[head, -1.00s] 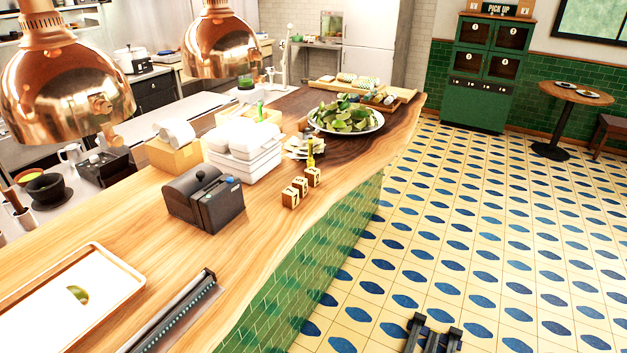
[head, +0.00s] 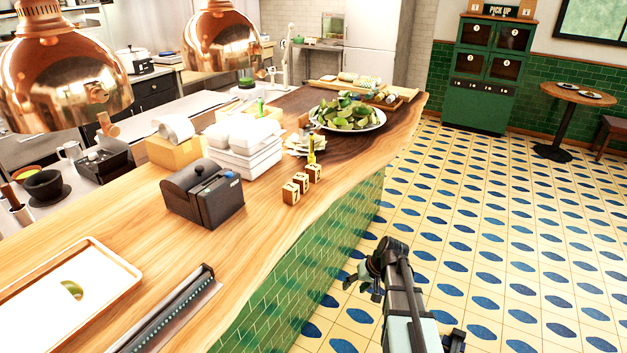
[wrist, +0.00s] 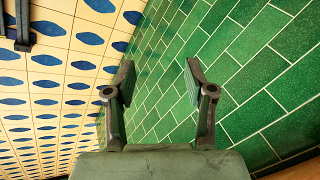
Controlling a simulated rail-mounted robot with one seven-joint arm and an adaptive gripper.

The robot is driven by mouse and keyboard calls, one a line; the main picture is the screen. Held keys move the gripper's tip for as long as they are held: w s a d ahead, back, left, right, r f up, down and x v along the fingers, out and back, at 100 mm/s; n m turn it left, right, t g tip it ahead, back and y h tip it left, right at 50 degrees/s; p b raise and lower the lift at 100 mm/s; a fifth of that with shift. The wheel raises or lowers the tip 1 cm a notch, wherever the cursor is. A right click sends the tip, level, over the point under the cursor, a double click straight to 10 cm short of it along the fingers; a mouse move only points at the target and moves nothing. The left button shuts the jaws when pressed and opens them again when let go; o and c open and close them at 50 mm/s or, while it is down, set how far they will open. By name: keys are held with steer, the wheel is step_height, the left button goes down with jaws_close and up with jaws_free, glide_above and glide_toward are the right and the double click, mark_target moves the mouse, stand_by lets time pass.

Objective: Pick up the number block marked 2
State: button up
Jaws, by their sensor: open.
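Three small wooden number blocks stand in a short row on the wooden counter (head: 255,215), near its floor-side edge: a front block (head: 290,193), a middle block (head: 301,183) and a back block (head: 314,173). Their dark markings are too small for me to tell surely which is the 2. My gripper (head: 362,275) is in front of the counter's green tiled side, lower than the blocks and to their right in the head view. In the wrist view my gripper (wrist: 158,79) is open and empty, facing green tiles (wrist: 240,70). No block shows there.
A dark card printer (head: 202,195) stands left of the blocks. White takeaway boxes (head: 243,145) and a plate of limes (head: 347,112) are behind. A yellow item (head: 311,150) is close behind the back block. Copper lamps (head: 60,85) hang over the left. The tiled floor is open.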

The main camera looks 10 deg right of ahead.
mark_target(319, 169)
steer(key=w+d+r+n+t+y, duration=0.1)
steer(key=w+r+n+t+y, duration=0.3)
steer(key=r, duration=0.8)
steer(key=w+d+r+n+b, duration=0.1)
steer(key=w+r+n, duration=0.2)
steer(key=w+r, duration=0.6)
steer(key=w+d+r+n+t+y, duration=0.1)
steer(key=w+r+n+t+y, duration=0.15)
steer(key=r, duration=1.15)
steer(key=shift+n+h, duration=0.25)
steer(key=shift+n, duration=0.4)
steer(key=p+x, duration=0.2)
steer(key=x, duration=0.4)
steer(key=p+x, duration=0.2)
steer(key=x, duration=0.4)
steer(key=shift+w+f, duration=0.2)
steer(key=shift+w, duration=0.25)
steer(key=shift+w+a+p, duration=0.3)
steer(key=shift+a+p, duration=0.2)
steer(key=p+x, duration=0.2)
steer(key=x, duration=0.1)
steer(key=shift+w+a+r, duration=0.1)
steer(key=shift+a, duration=0.1)
steer(key=shift+w+a+f, duration=0.25)
steer(key=shift+a+f, duration=0.05)
steer(key=c, duration=0.9)
